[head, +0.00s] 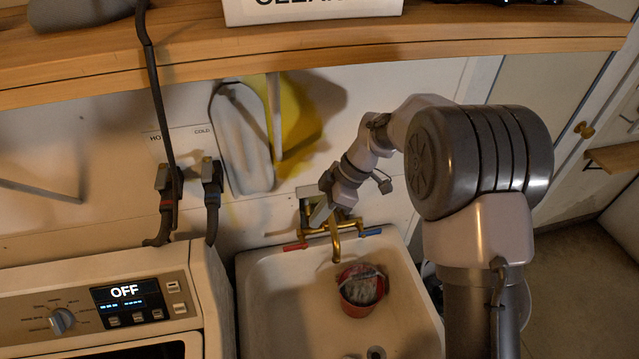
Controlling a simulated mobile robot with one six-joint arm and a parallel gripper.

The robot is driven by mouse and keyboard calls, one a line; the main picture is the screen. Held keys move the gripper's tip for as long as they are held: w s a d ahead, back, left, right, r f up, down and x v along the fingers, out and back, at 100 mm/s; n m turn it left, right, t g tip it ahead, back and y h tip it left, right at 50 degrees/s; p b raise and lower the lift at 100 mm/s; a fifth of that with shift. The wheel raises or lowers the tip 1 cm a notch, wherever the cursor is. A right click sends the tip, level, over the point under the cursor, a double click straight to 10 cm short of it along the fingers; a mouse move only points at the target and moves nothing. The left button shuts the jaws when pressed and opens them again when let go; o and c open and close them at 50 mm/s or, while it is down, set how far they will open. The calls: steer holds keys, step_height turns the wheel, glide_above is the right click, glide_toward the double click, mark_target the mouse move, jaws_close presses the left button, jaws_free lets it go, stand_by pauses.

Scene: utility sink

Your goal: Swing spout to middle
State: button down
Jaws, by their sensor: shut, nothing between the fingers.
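The brass spout (335,243) comes down from the wall faucet (310,236) over the back of the white utility sink (265,285). Its tip hangs over the basin, left of the sink's middle. The faucet has a red handle (294,247) at left and a blue handle (372,232) at right. My gripper (320,214) is shut and empty at the faucet, just above and beside the top of the spout. I cannot tell whether it touches the spout. My gripper and wrist hide part of the faucet's upper body.
A red bucket (359,309) with something grey inside sits in the basin, right of the spout. A washing machine (120,318) stands left of the sink. A wooden shelf (330,50) runs above. Hose valves (167,182) are on the wall at left.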

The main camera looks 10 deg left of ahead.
mark_target(332, 232)
steer(key=w+d+f+n+t+h+b, duration=0.1)
steer(key=w+d+f, duration=0.1)
steer(key=f, duration=0.6)
steer(key=shift+w+f, duration=0.4)
steer(key=shift+w, duration=0.25)
steer(key=shift+d+b, duration=0.2)
steer(key=shift+b, duration=0.1)
